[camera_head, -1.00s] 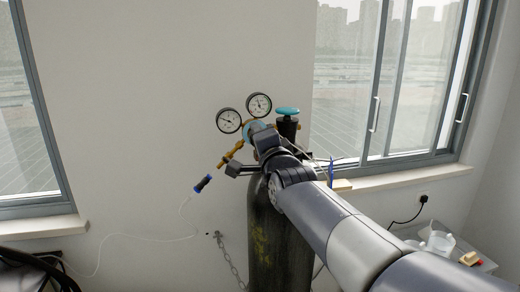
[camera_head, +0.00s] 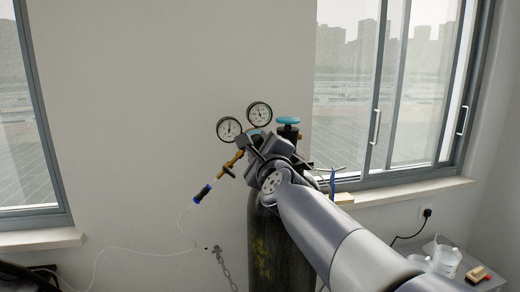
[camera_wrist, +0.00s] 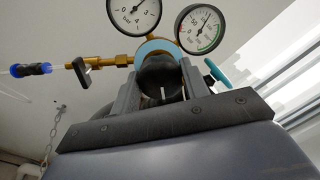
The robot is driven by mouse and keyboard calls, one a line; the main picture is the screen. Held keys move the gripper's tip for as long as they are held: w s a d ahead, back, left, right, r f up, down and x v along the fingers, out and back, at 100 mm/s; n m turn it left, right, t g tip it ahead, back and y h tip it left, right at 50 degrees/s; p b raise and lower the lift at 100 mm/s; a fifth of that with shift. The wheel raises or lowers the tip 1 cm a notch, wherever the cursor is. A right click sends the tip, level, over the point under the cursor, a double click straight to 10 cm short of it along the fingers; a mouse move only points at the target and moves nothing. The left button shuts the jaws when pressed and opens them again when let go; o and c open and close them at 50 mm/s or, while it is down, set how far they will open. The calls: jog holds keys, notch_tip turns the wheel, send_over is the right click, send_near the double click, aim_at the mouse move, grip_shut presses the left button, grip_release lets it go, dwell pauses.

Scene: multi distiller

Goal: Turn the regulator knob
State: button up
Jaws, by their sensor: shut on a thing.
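The regulator's black knob (camera_wrist: 161,77) shows in the wrist view with a white mark on its lower face. My gripper (camera_wrist: 160,82) is shut on it, one finger on each side. Behind the knob is the light blue regulator body (camera_wrist: 154,48) with brass fittings. Two round gauges stand above it, the left gauge (camera_head: 229,129) and the right gauge (camera_head: 259,114). In the head view my gripper (camera_head: 260,142) covers the knob, in front of the regulator on the dark gas cylinder (camera_head: 280,245).
A turquoise valve handwheel (camera_head: 288,121) tops the cylinder, close to the right of my gripper. A brass outlet with a blue connector (camera_head: 201,194) and thin hose hangs left. A chain (camera_head: 227,265) holds the cylinder. Windows flank the wall; a beaker (camera_head: 446,261) stands at right.

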jog(key=shift+m, duration=0.6)
jog(key=o, duration=1)
jog(key=shift+s, duration=0.15)
jog(key=s+d+p, duration=0.1)
jog(key=s, duration=0.9)
jog(key=shift+s+d+f, duration=0.2)
jog(key=shift+d+f, duration=0.1)
jog(key=shift+d, duration=0.05)
jog(key=shift+w, duration=0.1)
jog(key=w, duration=0.3)
jog(key=w+a, duration=0.1)
jog(key=w, duration=0.3)
jog(key=w+b, duration=0.1)
jog(key=w, duration=0.2)
jog(key=shift+w+a+r, duration=0.3)
jog(key=shift+a, duration=0.05)
jog(key=shift+s, duration=0.1)
